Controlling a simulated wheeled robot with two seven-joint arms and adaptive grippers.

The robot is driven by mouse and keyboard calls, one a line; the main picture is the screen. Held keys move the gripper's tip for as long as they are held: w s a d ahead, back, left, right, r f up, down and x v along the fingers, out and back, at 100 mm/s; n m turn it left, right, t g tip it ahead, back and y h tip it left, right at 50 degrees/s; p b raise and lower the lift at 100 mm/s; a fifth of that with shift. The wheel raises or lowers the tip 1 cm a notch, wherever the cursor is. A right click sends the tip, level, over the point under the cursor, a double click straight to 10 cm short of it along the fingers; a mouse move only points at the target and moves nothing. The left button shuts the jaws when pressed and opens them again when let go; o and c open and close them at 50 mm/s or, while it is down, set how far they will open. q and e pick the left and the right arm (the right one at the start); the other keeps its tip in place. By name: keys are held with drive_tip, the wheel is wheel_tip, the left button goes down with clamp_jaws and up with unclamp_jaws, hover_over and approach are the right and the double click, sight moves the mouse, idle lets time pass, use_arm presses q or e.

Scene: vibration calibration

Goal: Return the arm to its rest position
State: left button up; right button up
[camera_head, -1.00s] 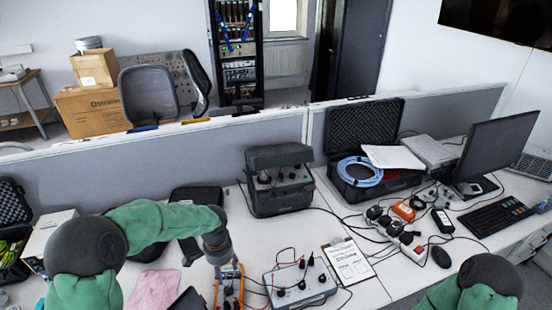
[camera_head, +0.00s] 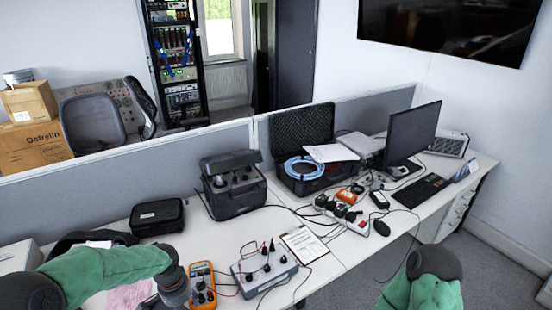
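My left arm (camera_head: 110,268) comes in from the lower left in its green sleeve. It bends down at a dark grey wrist (camera_head: 172,285) over the near edge of the desk, just left of an orange multimeter (camera_head: 202,288). The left gripper's fingers do not show; the wrist runs to the bottom of the picture. My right arm (camera_head: 432,280) shows only as a green and dark grey bend at the bottom right, in front of the desk. Its gripper is out of the picture.
A grey test box (camera_head: 265,268) with cables and a clipboard (camera_head: 304,244) lie right of the multimeter. A black instrument case (camera_head: 234,186), an open black case (camera_head: 301,130), power strips (camera_head: 343,215) and a monitor (camera_head: 412,132) stand farther back. A small black case (camera_head: 157,217) lies left.

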use_arm(q)
drive_tip(key=s+d+f+n+h, duration=0.2)
drive_tip(key=s+d+f+h, duration=0.15)
drive_tip(key=d+f, duration=0.75)
drive_tip(key=s+d+f+n, duration=0.5)
drive_tip(key=s+f, duration=0.4)
drive_tip(key=s, duration=0.3)
drive_tip(key=shift+s+d+f, duration=0.15)
drive_tip(key=shift+d+f, duration=0.2)
drive_tip(key=shift+d, duration=0.25)
idle(0.4)
